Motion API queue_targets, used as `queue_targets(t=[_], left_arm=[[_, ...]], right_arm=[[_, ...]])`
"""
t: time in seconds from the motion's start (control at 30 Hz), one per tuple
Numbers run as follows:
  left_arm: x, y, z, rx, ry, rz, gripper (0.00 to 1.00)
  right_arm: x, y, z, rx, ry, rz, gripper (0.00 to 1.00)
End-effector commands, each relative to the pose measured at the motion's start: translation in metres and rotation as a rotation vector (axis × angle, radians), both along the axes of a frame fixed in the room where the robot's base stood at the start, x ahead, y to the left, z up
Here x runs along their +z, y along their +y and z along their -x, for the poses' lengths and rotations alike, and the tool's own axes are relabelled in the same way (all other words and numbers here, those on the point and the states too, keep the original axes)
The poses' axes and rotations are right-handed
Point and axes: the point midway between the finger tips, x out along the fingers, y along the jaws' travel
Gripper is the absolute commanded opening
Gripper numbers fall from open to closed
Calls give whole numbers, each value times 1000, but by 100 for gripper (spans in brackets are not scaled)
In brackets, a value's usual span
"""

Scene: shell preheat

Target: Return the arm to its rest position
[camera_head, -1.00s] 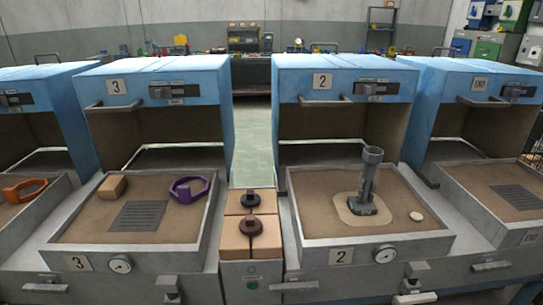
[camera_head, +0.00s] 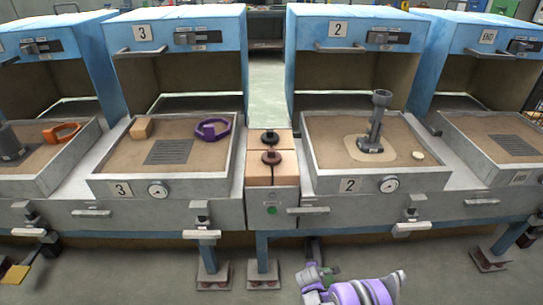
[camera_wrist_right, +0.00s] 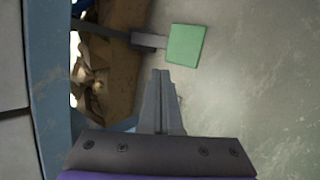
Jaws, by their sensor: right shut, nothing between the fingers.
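My right gripper (camera_wrist_right: 163,78) shows in the wrist view with its two grey fingers together and nothing between them. It points over a worn grey floor, beside a blue panel at the left. In the head view, a purple and grey part of my arm (camera_head: 360,290) shows low at the bottom, in front of the stations and clear of the trays. Its fingers cannot be made out there. My left gripper is not in view.
Blue stations line up with sand trays numbered 3 (camera_head: 110,188) and 2 (camera_head: 325,186). A grey pipe-like part (camera_head: 376,125) stands upright in tray 2. A purple ring (camera_head: 213,129) lies in tray 3. A green square (camera_wrist_right: 186,44) shows near my fingers. Floor before the stations is open.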

Motion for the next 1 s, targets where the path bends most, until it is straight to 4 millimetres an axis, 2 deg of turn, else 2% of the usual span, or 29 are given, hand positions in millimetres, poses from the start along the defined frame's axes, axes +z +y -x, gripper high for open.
queue_targets(t=[0.03,0.1,0.27,0.5,0.7,0.8,1.0], left_arm=[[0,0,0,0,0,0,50],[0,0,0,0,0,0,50],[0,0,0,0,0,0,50],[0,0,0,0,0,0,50],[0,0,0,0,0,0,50],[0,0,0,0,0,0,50],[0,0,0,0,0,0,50]], right_arm=[[25,-3,3,-46,-4,-38,0],[57,-5,10,-120,-9,-102,0],[125,-10,36,-292,-20,-246,0],[211,-16,101,-559,-30,-452,0],[262,-16,172,-787,-34,-616,0],[279,-16,210,-903,-33,-692,0],[295,-12,284,-1121,-30,-829,0]])
